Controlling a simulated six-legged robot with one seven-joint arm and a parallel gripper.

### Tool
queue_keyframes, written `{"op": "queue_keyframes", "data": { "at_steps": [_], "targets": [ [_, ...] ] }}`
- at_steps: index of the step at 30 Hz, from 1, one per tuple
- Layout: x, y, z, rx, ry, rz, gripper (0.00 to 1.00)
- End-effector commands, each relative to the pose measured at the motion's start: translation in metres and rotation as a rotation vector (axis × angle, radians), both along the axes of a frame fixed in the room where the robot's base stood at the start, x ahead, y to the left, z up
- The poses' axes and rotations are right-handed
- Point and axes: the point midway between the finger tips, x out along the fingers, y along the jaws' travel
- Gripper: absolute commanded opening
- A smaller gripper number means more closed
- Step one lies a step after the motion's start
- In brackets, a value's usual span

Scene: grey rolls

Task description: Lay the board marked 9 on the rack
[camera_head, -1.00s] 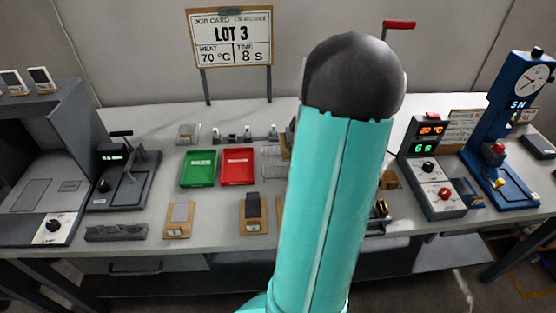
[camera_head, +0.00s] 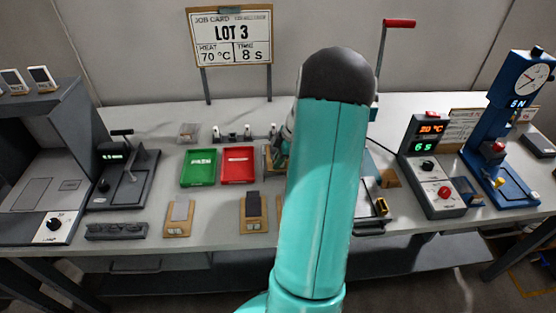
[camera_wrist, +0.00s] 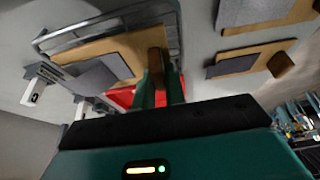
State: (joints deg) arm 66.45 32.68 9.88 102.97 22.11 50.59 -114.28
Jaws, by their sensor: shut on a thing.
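A wooden board with a grey patch (camera_wrist: 98,78) and a wooden block at its near end (camera_wrist: 157,62) is held at my gripper (camera_wrist: 160,88), whose green fingers are shut on the block. The board lies over the wire rack (camera_wrist: 172,18); I cannot tell whether it touches the wires. No number on it is legible. In the head view my gripper (camera_head: 281,152) is at the rack (camera_head: 267,168), left of my arm, and the arm hides part of both.
A red tray (camera_head: 238,165) and a green tray (camera_head: 199,168) stand left of the rack. Two boards (camera_head: 179,218) (camera_head: 253,212) lie at the table's front. The heater box (camera_head: 432,170) and blue press (camera_head: 497,150) stand right. A job card reads LOT 3 (camera_head: 231,36).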

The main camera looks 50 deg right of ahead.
Motion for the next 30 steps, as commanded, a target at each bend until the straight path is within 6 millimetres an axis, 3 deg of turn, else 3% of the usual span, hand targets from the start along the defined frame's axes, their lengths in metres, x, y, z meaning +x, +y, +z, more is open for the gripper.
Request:
{"op": "queue_keyframes", "data": {
  "at_steps": [4, 5, 7, 8, 19, 30],
  "targets": [
    [0.000, 0.000, -0.003, 0.000, 0.000, 0.000, 0.00],
    [0.000, 0.000, -0.002, 0.000, 0.000, 0.000, 0.18],
    [0.000, 0.000, -0.002, 0.000, 0.000, 0.000, 0.32],
    [0.000, 0.000, -0.002, 0.000, 0.000, 0.000, 0.34],
    [-0.001, -0.001, 0.004, -0.001, -0.001, 0.000, 0.34],
    [-0.018, -0.016, 0.059, -0.002, 0.000, -0.001, 0.34]
  ]
}}
